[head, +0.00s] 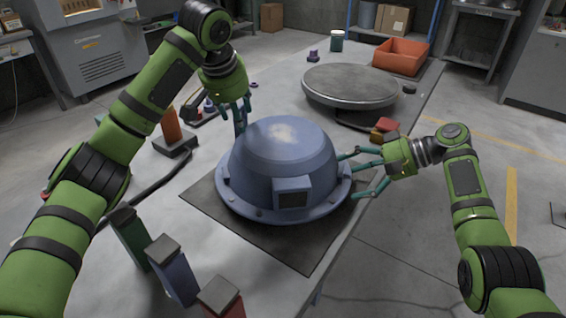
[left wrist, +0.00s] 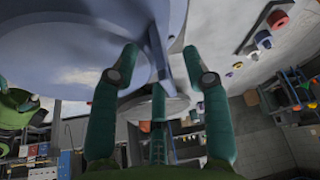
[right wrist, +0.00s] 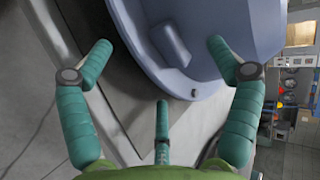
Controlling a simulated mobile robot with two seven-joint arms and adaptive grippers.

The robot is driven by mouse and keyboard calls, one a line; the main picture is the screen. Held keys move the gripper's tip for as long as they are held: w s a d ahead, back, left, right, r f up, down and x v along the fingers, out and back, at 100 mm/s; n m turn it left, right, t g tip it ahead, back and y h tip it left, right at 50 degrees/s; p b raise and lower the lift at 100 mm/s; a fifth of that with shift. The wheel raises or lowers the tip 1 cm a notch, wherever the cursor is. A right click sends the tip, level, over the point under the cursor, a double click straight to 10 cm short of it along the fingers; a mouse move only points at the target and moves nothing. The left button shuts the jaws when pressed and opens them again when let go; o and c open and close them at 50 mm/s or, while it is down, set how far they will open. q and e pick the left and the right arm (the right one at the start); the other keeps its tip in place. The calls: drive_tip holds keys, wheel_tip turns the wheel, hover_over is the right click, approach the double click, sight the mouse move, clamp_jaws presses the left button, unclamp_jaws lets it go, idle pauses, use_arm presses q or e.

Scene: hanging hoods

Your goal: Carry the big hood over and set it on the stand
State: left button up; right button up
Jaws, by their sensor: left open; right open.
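The big hood (head: 280,155) is a blue-grey dome with a wide bolted flange and a boxy port at its front. It sits upright on a dark square mat (head: 295,245) on the table. The stand (head: 350,85) is a round grey disc farther back, with nothing on it. My left gripper (head: 241,115) is open at the hood's far left side; in the left wrist view the hood (left wrist: 60,45) fills the upper left. My right gripper (head: 362,172) is open at the hood's right flange. In the right wrist view the hood (right wrist: 225,50) is close; contact is unclear in both.
Green, blue and red blocks (head: 172,270) stand at the table's near left. An orange cone-like post (head: 172,130) is behind my left arm. An orange bin (head: 400,56) and a green can (head: 337,41) are at the back. Red and yellow blocks (head: 384,128) lie near the right edge.

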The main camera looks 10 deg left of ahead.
sight(336, 163)
use_arm(q)
drive_tip(key=shift+f, duration=0.1)
use_arm(e)
drive_tip(key=shift+a+f, duration=0.1)
